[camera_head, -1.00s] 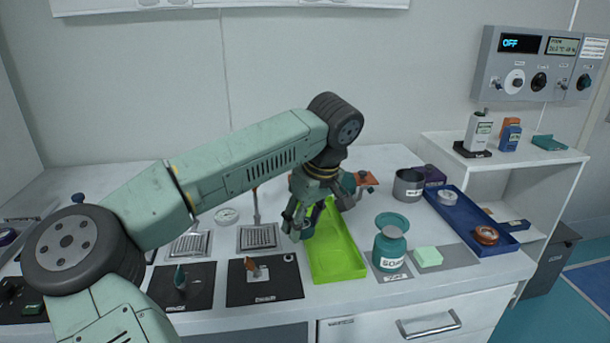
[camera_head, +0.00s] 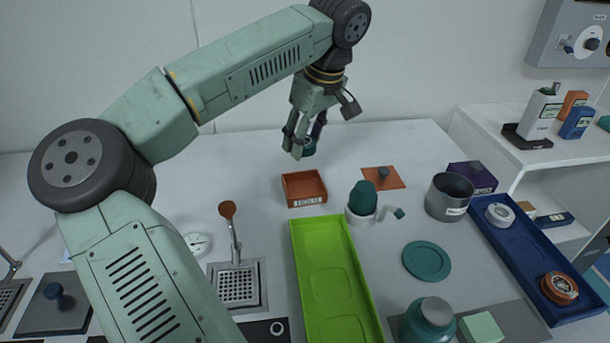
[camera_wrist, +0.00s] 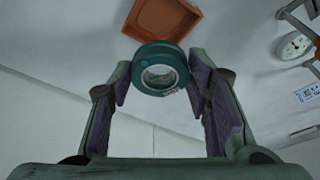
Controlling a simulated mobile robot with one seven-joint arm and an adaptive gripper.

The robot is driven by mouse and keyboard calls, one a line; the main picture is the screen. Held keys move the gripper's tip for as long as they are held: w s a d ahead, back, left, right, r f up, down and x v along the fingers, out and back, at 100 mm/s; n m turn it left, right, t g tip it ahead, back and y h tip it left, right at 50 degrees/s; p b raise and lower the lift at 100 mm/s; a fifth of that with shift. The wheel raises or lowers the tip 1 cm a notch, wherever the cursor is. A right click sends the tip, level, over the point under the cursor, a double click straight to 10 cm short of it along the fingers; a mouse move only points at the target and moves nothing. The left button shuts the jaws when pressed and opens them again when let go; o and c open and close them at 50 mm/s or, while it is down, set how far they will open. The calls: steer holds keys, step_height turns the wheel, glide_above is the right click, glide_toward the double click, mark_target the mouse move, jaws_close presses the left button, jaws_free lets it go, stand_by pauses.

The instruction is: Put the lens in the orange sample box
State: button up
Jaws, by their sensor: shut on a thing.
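The lens is a round glass in a teal ring (camera_wrist: 158,70), seen between my fingertips in the wrist view. In the head view its dark teal ring (camera_head: 309,147) shows partly behind the fingers. My gripper (camera_head: 304,140) is shut on the lens and holds it in the air, above the far part of the table. The orange sample box (camera_head: 304,189) is open, looks empty, and stands behind the green tray with a label on its front. It also shows in the wrist view (camera_wrist: 162,18), beyond the lens.
The long green tray (camera_head: 335,285) in front of the box is empty. A teal-topped white cup (camera_head: 362,203), a grey pot (camera_head: 447,197) and a blue tray (camera_head: 520,255) stand to the right. An orange-tipped tool (camera_head: 230,225) stands upright to the left.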

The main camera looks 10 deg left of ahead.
steer(key=p, duration=0.3)
glide_toward(303, 192)
steer(key=x, duration=0.5)
steer(key=shift+w+a, duration=0.3)
steer(key=shift+a, duration=0.05)
steer(key=shift+b, duration=0.3)
steer(key=shift+f, duration=0.1)
steer(key=shift+s+d+f+b, duration=0.1)
steer(key=shift+s+f+b, duration=0.1)
steer(key=shift+f+b, duration=0.5)
steer(key=o, duration=0.8)
steer(key=shift+r, duration=0.1)
steer(key=shift+o, duration=1.1)
